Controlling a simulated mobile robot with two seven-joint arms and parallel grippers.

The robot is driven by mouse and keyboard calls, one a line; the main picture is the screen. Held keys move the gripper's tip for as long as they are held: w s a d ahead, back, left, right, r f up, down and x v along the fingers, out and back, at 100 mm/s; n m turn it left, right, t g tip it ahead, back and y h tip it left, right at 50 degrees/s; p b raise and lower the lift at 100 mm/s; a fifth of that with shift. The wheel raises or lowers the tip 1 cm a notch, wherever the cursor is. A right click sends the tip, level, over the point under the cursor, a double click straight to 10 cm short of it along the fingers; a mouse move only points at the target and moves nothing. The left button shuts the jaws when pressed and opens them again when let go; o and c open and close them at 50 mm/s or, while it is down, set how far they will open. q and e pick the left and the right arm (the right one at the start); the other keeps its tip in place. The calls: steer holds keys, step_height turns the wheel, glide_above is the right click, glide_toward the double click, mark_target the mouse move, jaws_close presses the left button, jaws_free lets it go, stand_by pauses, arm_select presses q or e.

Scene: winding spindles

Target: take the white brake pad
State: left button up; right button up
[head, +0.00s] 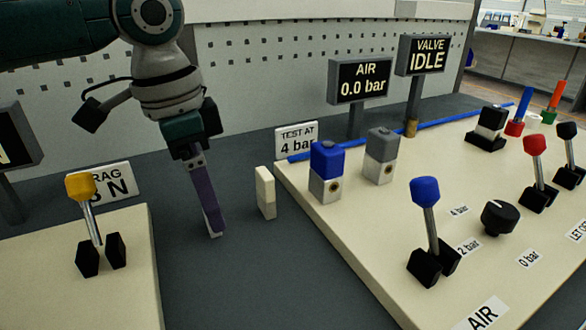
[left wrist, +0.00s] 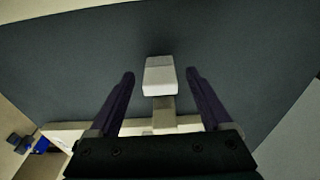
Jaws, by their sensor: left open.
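The white brake pad (head: 265,193) stands upright on the dark grey bench between the two cream boards. My left gripper (head: 212,228) points down just left of it in the head view, with a gap between them. In the left wrist view the brake pad (left wrist: 160,76) shows pale, centred between the two open purple fingers of the left gripper (left wrist: 160,78). I see no finger touching it. In the head view the fingers overlap, so their spacing is hidden there. My right gripper is not in view.
The right cream board (head: 370,258) carries a blue-topped block (head: 326,172), a grey-topped block (head: 381,157), a blue-knobbed lever (head: 426,215) and a black dial (head: 499,217). The left board (head: 45,285) has a yellow-knobbed lever (head: 84,200). A "TEST AT 4 bar" sign (head: 297,140) stands behind the pad.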

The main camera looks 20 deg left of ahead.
arm_select(q)
jaws_close()
stand_by(0.6)
